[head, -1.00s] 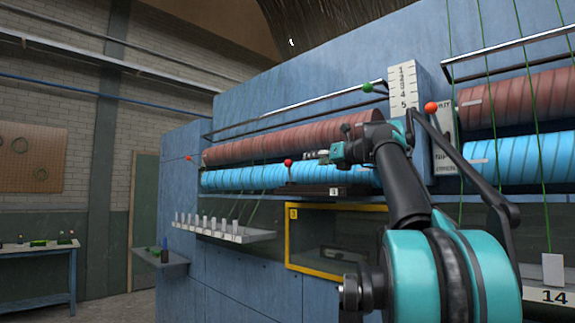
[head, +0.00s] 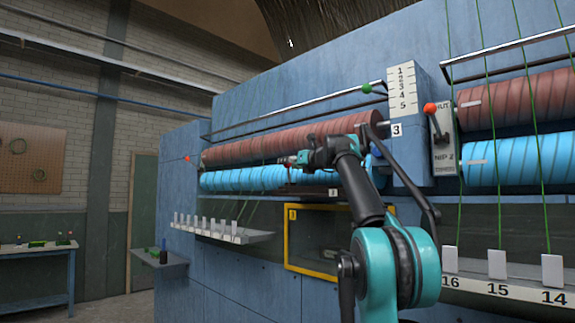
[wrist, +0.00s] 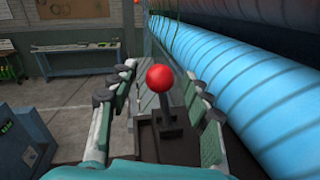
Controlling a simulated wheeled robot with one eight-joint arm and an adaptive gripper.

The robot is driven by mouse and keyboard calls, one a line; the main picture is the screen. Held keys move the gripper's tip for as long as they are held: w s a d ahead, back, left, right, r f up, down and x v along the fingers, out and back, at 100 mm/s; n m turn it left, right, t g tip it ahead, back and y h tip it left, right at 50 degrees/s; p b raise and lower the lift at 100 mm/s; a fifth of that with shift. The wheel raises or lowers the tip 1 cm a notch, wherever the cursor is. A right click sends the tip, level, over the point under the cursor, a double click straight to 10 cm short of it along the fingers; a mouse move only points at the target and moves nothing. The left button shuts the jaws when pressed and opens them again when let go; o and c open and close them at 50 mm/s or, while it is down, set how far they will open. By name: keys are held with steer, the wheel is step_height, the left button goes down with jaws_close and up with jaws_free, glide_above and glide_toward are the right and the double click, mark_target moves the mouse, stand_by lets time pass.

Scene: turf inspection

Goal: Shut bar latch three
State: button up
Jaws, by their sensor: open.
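A short dark lever with a red ball knob (wrist: 160,78) stands up from a dark base in the wrist view. I take it for bar latch three, as a small plate (head: 333,192) that seems to read 3 is near it in the head view. There the lever is mostly hidden behind my gripper (head: 296,160). In the wrist view my gripper (wrist: 162,90) is open, with one finger on each side of the lever. The knob shows between the fingers, and I cannot tell whether either touches the lever.
A blue ribbed roller (wrist: 270,85) runs close along the right in the wrist view. A red-brown roller (head: 290,138) lies above it in the head view. A yellow frame (head: 287,240) is below my arm.

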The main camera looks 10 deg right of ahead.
steer(key=shift+x, duration=0.8)
jaws_close()
